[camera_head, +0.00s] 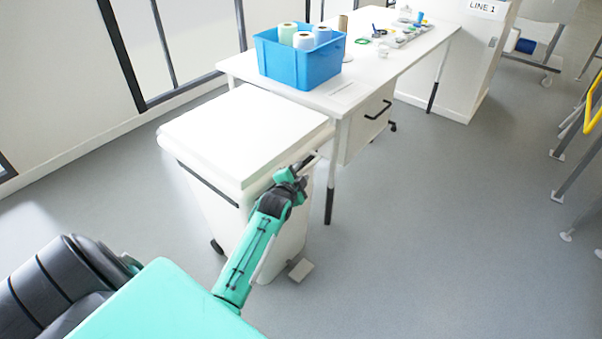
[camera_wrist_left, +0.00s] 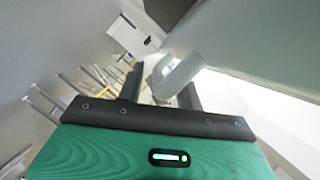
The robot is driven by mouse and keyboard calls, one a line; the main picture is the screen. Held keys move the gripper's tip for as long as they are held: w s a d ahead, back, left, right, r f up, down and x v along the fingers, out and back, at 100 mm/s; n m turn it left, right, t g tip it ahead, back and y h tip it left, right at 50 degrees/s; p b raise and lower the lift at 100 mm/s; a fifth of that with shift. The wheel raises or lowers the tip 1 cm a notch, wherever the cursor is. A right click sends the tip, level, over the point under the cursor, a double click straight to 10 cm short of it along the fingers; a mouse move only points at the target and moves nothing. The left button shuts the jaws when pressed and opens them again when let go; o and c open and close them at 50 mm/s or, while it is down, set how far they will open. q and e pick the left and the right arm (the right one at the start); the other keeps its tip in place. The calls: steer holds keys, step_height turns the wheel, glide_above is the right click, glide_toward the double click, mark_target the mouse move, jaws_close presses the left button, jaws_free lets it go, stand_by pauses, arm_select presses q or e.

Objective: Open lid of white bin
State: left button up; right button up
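The white bin (camera_head: 205,194) stands on the floor at the left end of the table. Its flat white lid (camera_head: 245,128) lies level on top, looking closed. My left gripper (camera_head: 304,163) is at the lid's right front corner. In the left wrist view, the two dark fingers of my left gripper (camera_wrist_left: 160,92) are spread apart. A pale curved handle-like part (camera_wrist_left: 178,74) shows between and just beyond the fingertips; I cannot tell whether they touch it. The bin's pale surface fills the upper right of that view. My right gripper is not in view.
A white table (camera_head: 400,62) adjoins the bin's far right side, with its leg (camera_head: 331,190) near my gripper. A blue crate (camera_head: 280,66) with rolls stands on it. A grey-white pedal (camera_head: 301,270) sits at the bin's foot.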

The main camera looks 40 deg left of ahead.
arm_select(q)
steer(key=shift+w+a+f, duration=0.1)
steer(key=shift+w+a, duration=0.05)
steer(key=shift+w, duration=0.25)
jaws_close()
